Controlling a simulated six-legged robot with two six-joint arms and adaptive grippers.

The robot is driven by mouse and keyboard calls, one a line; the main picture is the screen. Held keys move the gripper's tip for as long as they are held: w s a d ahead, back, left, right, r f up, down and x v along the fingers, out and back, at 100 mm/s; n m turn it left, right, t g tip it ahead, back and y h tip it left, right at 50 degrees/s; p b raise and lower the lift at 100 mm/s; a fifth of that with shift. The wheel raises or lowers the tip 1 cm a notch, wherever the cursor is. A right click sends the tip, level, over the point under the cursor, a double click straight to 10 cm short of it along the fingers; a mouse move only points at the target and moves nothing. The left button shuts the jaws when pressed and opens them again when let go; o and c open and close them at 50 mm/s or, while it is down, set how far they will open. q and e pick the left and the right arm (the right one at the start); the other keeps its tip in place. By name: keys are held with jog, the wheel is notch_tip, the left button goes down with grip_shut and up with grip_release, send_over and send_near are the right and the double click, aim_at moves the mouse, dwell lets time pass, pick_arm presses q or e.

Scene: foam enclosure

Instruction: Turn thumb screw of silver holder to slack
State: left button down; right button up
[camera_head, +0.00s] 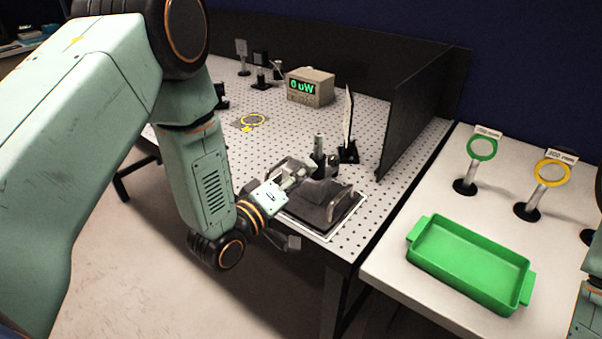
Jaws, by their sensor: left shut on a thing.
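The silver holder (319,146) is a short upright metal post on a dark base, near the front right of the perforated table. My left gripper (306,174) reaches in from the left, low beside the post. It is shut at the holder's side, where the thumb screw is; the screw itself is hidden by the fingers and too small to make out. My right gripper is not in view; only a piece of my right arm shows at the right edge.
A smoky grey tray-like piece (318,213) lies below the gripper. A black panel (412,105), a meter reading 0 uW (310,88), and a green tray (468,265) with ringed lenses are nearby.

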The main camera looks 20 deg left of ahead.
pick_arm(q)
jog(key=n, duration=0.5)
jog(key=shift+f+n, duration=0.1)
jog(key=shift+n, duration=0.2)
jog(key=shift+n+p, duration=0.45)
jog(key=shift+n, duration=1.75)
jog(key=c, duration=1.1)
grip_release()
jog(key=v, duration=1.2)
